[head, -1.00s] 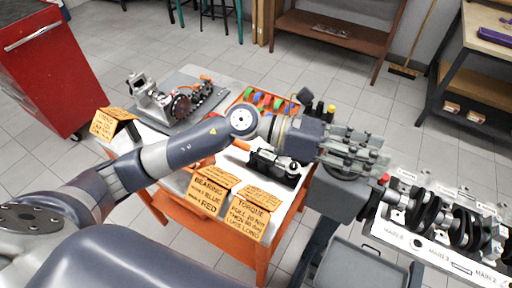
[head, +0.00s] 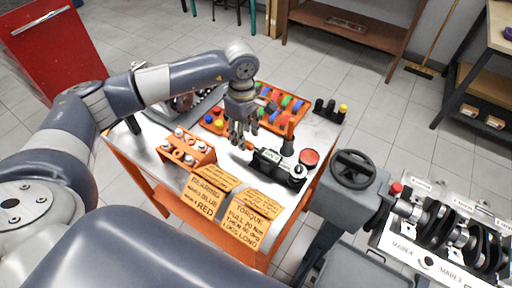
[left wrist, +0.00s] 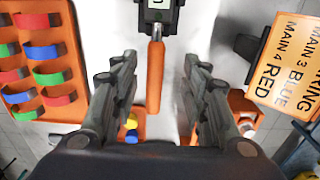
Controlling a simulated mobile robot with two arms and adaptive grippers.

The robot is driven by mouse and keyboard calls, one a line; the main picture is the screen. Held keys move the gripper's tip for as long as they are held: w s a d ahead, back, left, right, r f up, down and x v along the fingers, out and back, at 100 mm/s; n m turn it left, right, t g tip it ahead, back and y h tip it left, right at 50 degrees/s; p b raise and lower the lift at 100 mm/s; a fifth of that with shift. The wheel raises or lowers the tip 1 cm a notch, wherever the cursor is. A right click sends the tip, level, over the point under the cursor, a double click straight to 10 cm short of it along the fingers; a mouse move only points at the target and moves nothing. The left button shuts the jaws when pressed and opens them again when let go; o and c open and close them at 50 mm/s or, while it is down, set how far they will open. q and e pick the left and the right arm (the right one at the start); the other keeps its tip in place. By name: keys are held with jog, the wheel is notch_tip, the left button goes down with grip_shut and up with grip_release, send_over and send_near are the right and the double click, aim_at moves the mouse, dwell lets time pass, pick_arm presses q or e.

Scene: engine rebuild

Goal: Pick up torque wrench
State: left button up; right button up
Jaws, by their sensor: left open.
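The torque wrench (head: 276,165) lies on the worktable, with a black body carrying a small display and an orange handle pointing left. In the left wrist view its orange handle (left wrist: 155,78) runs down from the black body at the top edge. My left gripper (head: 238,138) points down over the handle end. In the left wrist view the open fingers of my left gripper (left wrist: 160,75) stand on either side of the handle, with nothing held. I cannot tell how high the fingertips are above the handle. My right gripper is not in view.
An orange tray (head: 287,121) of coloured bearing shells lies behind the wrench. An orange block (head: 180,157) with several caps stands to the left. Folded signs (head: 250,216) stand at the front edge. A red-topped round item (head: 309,157) and a handwheel (head: 353,169) are to the right.

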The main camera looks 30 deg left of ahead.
aim_at(247, 142)
pick_arm(q)
jog(key=f, duration=0.2)
jog(key=f+p, duration=0.2)
jog(key=f, duration=0.1)
jog(key=shift+w+d+f, duration=0.15)
jog(key=shift+w+f, duration=0.1)
jog(key=shift+f, duration=0.4)
jog(key=shift+r, duration=0.1)
grip_shut()
